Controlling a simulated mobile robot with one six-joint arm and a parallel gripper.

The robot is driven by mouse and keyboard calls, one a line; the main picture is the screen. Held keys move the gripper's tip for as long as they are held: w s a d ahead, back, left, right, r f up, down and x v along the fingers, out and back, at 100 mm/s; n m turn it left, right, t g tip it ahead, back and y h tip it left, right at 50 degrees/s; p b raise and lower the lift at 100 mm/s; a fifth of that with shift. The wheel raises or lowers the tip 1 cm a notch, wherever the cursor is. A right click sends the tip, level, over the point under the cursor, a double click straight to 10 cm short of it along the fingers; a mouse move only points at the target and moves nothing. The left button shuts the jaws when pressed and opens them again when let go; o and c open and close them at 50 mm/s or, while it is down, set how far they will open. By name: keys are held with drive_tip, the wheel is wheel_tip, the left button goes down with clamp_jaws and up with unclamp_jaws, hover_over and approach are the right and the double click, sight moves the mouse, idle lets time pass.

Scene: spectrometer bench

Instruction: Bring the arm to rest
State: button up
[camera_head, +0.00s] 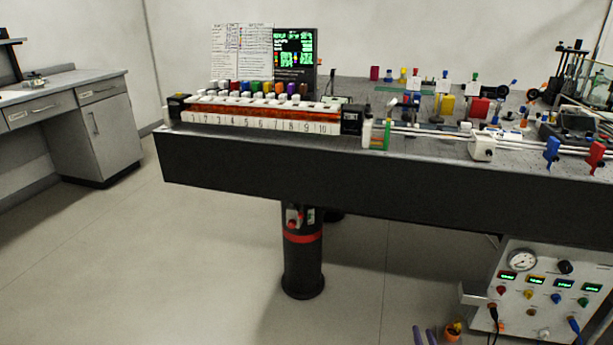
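My gripper is not in the head view, and I see no part of my arm that I can be sure of. The spectrometer bench (330,170) runs from the middle to the right edge, with a dark front side. On its left part stands a long rack (265,126) with numbered positions and a row of vials with coloured caps (262,88). A small holder with a green frame (376,135) stands just right of the rack.
A screen (296,50) stands behind the rack. Optical parts and rails (440,131) crowd the bench's right side. A panel with a gauge (545,285) stands low at right. A grey cabinet (105,135) is at left. The floor (150,260) at front left is clear.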

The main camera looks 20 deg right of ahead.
drive_tip(key=w+a+r+n+t+y+p, duration=0.1)
drive_tip(key=w+a+r+n+y+p, duration=0.2)
drive_tip(key=w+a+r, duration=0.6)
drive_tip(key=w+a+r+g+y+p, duration=0.1)
drive_tip(key=w+a+g+p, duration=0.2)
drive_tip(key=a, duration=0.6)
drive_tip(key=w+a+r+n+y+p, duration=0.1)
drive_tip(key=w+a+r+p, duration=0.15)
drive_tip(key=a+p, duration=0.45)
drive_tip(key=w+a+r+g+y+p, duration=0.1)
drive_tip(key=w+a+g+p, duration=0.15)
drive_tip(key=a, duration=0.85)
drive_tip(key=s+a+f+n+g+p, duration=0.15)
drive_tip(key=s+a+g+p, duration=0.25)
drive_tip(key=s+a+g, duration=0.5)
drive_tip(key=s+a+r+n+g, duration=0.2)
drive_tip(key=s+g, duration=0.2)
drive_tip(key=s, duration=0.9)
drive_tip(key=s+a+r+n+g, duration=0.1)
drive_tip(key=s+a+r+g, duration=0.1)
drive_tip(key=s, duration=1.2)
drive_tip(key=shift+a+n+g+y, duration=0.4)
drive_tip(key=shift+a+g, duration=0.15)
drive_tip(key=shift+g, duration=0.7)
